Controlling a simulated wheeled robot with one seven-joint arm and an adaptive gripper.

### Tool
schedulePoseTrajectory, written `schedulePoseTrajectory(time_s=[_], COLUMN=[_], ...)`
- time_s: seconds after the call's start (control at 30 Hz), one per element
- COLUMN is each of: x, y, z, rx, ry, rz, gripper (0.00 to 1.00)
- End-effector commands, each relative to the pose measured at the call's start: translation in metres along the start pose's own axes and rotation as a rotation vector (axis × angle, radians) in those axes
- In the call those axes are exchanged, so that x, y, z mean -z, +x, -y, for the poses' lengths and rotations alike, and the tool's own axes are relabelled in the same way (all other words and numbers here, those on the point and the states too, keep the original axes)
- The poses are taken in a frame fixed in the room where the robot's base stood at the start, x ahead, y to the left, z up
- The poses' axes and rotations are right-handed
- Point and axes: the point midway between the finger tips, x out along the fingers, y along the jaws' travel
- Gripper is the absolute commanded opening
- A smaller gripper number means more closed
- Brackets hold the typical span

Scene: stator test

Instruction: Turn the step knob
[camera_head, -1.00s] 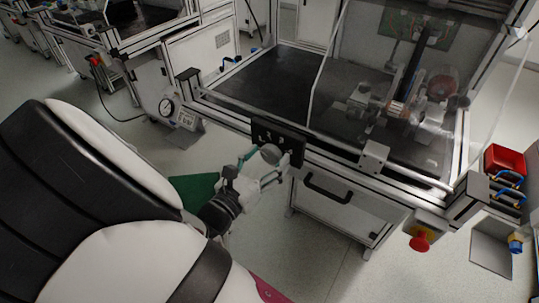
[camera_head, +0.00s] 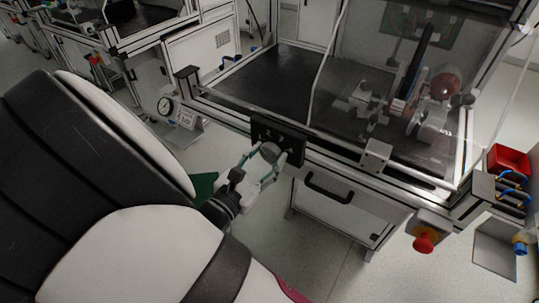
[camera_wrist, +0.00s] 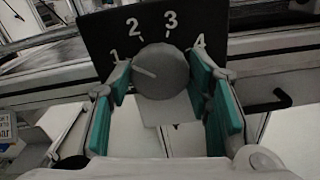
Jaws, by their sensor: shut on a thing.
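The step knob (camera_wrist: 160,72) is a round grey dial on a black panel (camera_wrist: 98,38) with the numbers 1, 2, 3 and 4 around it. Its pale pointer line is directed up and left, toward the 1. In the head view the knob (camera_head: 270,152) is small on the black panel at the front edge of the test bench. My gripper (camera_wrist: 160,88) has its teal-padded fingers on the left and right sides of the knob, shut on it. The exact contact at the fingertips is partly hidden. The gripper also shows in the head view (camera_head: 263,163).
The bench (camera_head: 283,85) has a clear cover over the stator equipment. A black drawer handle (camera_head: 328,188) lies below the panel. A red emergency button (camera_head: 423,242) is at the right corner. A red bin (camera_head: 508,160) is at far right.

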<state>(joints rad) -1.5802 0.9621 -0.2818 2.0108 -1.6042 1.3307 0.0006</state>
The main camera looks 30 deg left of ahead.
Motion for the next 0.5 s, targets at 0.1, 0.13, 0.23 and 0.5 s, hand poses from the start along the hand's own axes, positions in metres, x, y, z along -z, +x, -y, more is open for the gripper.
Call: schedulePoseTrajectory(time_s=[0.1,0.13,0.23,0.5], x=[0.0019,0.0021,0.002,0.0022], y=[0.0008,0.0007,0.0006,0.0], z=[0.0003,0.0004,0.0006,0.0007], rx=[0.0,0.0,0.001,0.0], ry=[0.102,0.128,0.211,0.399], rz=[0.0,-0.001,0.0,-0.001], gripper=[0.18,0.18,0.18,0.18])
